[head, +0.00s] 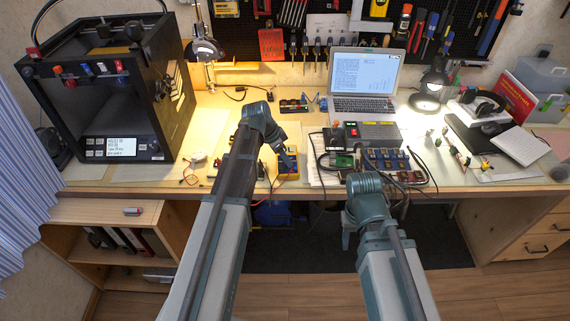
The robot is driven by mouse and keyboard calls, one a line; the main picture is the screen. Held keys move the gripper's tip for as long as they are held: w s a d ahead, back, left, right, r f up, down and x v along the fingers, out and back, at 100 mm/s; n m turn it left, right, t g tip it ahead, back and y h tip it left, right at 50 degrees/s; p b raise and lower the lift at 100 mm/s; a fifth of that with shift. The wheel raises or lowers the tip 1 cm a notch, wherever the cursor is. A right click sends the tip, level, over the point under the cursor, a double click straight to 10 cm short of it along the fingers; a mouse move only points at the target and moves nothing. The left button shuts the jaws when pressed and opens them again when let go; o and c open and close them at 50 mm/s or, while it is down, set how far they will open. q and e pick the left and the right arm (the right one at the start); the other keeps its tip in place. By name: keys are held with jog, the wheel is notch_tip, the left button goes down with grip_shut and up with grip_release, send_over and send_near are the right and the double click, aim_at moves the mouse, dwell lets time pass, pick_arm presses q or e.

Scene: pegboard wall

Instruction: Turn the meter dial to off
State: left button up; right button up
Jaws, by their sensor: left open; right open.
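A yellow meter (294,176) lies near the front edge of the workbench, left of the middle. Its dial is too small and too covered to read. My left arm reaches over the bench and bends down towards the meter. My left gripper (287,161) is open at the meter, covering part of it. I cannot tell whether it touches the dial. My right arm ends low at the bench's front edge, right of the meter. Its gripper is hidden behind its own arm.
A black 3D printer (118,95) stands on the left. A laptop (364,78) and a grey power box (372,135) stand behind my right arm. Small boards and cables lie around the box.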

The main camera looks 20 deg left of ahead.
pick_arm(q)
jog(key=shift+f, duration=0.1)
grip_shut()
jog(key=shift+d+n, duration=0.1)
jog(key=shift+n, duration=0.2)
jog(key=n, duration=0.2)
jog(key=n+t+y, duration=0.1)
jog(key=shift+s+d+n, duration=0.15)
jog(key=shift+s+n, duration=0.05)
jog(key=shift+n, duration=0.2)
jog(key=n+y, duration=0.1)
jog(key=n, duration=0.1)
jog(key=n+y, duration=0.1)
jog(key=n, duration=0.1)
jog(key=shift+d+t, duration=0.15)
jog(key=shift+t, duration=0.15)
jog(key=n+y, duration=0.1)
jog(key=n, duration=0.4)
jog(key=shift+w+d+y, duration=0.1)
jog(key=shift+d+y, duration=0.1)
jog(key=shift+y, duration=0.2)
jog(key=shift+d+n+g+y, duration=0.1)
jog(key=shift+n+g+y, duration=0.25)
jog(key=shift+n, duration=0.75)
jog(key=shift+n+g+y, duration=0.25)
jog(key=shift+n+y, duration=0.1)
jog(key=shift+n, duration=0.75)
